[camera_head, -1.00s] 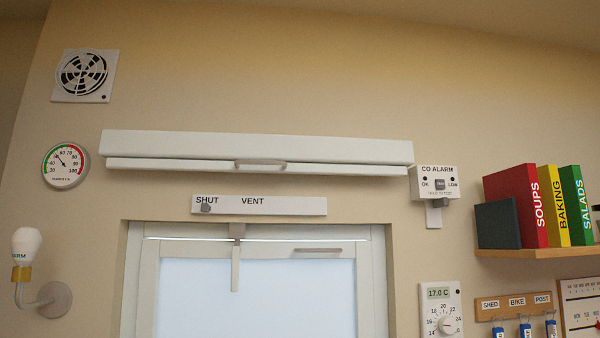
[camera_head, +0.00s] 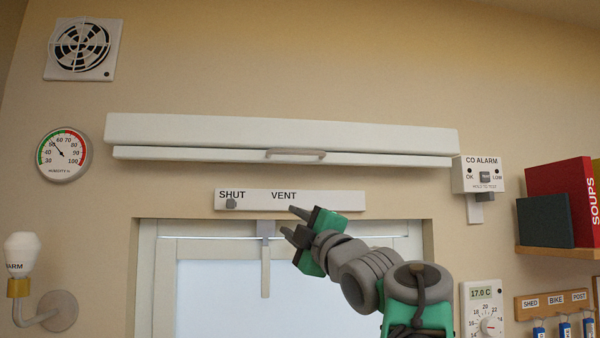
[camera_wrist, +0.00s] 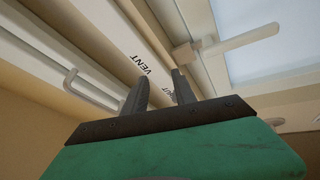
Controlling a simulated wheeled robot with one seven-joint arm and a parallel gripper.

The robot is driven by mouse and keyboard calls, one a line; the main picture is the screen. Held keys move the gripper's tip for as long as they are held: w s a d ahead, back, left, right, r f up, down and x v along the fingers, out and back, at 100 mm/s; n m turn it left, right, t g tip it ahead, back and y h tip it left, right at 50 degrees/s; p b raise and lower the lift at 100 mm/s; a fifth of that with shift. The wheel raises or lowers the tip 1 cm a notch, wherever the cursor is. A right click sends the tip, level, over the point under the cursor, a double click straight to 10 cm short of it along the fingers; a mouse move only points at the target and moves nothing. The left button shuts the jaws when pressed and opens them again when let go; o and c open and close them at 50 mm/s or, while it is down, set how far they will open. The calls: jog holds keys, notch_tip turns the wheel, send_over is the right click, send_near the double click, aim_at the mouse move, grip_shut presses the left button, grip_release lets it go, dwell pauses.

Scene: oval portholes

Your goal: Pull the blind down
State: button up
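The blind (camera_head: 240,133) is rolled up in a long white box above the window. Its white bottom bar (camera_head: 190,154) hangs just under the box and carries a grey pull handle (camera_head: 296,154). The handle (camera_wrist: 92,90) lies to the left of the fingers there.
The SHUT/VENT strip (camera_head: 340,200) with its grey knob (camera_head: 231,203) sits between blind and window. A grey window lever (camera_head: 266,260) hangs below it. The CO alarm (camera_head: 479,174) is close to the blind's right end. A shelf (camera_head: 560,253) of books stands further right.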

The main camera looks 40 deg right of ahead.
aim_at(298, 153)
jog(key=s+r+n+t+y, duration=0.2)
jog(key=s+r+n+t, duration=0.1)
jog(key=s+r+n, duration=0.6)
jog(key=shift+m, duration=0.9)
jog(key=p+x, duration=0.1)
jog(key=x, duration=0.1)
jog(key=p+x, duration=0.2)
jog(key=x, duration=0.1)
jog(key=p+x, duration=0.2)
jog(key=x, duration=0.1)
jog(key=shift+a+r, duration=0.3)
jog(key=shift+r, duration=0.1)
jog(key=shift+w, duration=0.4)
grip_shut()
